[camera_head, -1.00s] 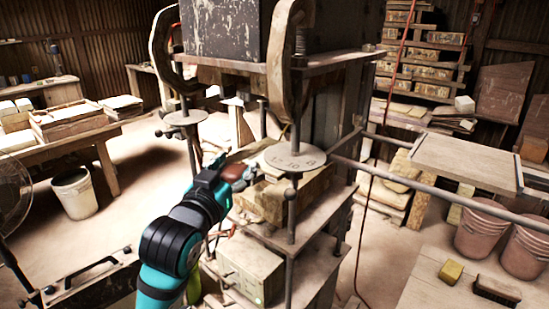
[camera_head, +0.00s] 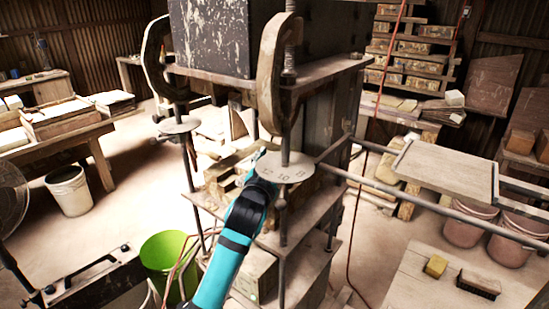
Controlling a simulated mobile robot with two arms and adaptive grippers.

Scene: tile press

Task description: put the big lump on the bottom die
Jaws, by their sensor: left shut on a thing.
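My left gripper (camera_head: 255,164) reaches into the tile press (camera_head: 300,62), beside the round numbered plate (camera_head: 285,169). Its fingers are mostly hidden behind my wrist and that plate. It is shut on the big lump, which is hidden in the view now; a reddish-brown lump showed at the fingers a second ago. The bottom die cannot be told apart; pale wooden blocks (camera_head: 222,172) show left of my gripper inside the press. I cannot tell whether the lump touches anything. My right gripper is not in view.
A green bucket (camera_head: 168,258) stands at lower left. A board (camera_head: 445,170) rests on rails at right. A yellow sponge (camera_head: 435,266) and a brush (camera_head: 478,284) lie on the front right table.

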